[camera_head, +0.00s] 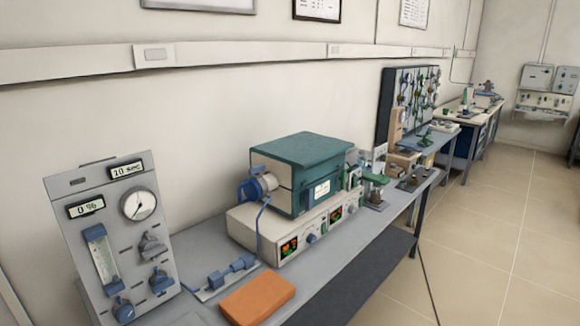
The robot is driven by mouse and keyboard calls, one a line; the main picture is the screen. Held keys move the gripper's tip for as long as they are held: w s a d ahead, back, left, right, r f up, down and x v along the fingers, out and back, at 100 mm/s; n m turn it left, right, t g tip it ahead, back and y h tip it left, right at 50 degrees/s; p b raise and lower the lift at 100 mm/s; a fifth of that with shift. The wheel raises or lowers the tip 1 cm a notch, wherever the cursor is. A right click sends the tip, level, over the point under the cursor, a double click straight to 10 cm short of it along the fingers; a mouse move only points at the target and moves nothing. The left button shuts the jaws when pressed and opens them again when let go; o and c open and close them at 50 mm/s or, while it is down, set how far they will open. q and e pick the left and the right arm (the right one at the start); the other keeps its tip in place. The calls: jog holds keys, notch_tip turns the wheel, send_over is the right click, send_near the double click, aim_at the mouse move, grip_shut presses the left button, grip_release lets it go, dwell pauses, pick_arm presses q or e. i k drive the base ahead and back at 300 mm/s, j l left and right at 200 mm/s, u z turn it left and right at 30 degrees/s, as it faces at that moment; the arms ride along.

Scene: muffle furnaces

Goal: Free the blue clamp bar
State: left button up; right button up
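A teal-topped muffle furnace (303,148) sits on a pale control base (262,236) on the grey bench. At its left end is a round pale end piece with a blue fitting (259,188) around or against it. This blue fitting may be the blue clamp bar, but it is too small to tell its exact shape or how it is fastened. A blue line hangs from it down to the base. Several blue blocks (232,270) stand in a row on a pale strip on the bench in front. Neither of my grippers is in view.
A grey panel (112,240) with a dial, displays and blue knobs stands at the left. An orange slab (258,297) lies on the bench (330,270) near its front edge. Green-and-grey devices (372,180) stand right of the furnace. Open tiled floor (480,240) lies at the right.

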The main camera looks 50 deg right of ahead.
aim_at(255, 170)
jog(key=z, duration=1.45)
jog(key=i+l+z, duration=0.1)
jog(key=l, duration=0.35)
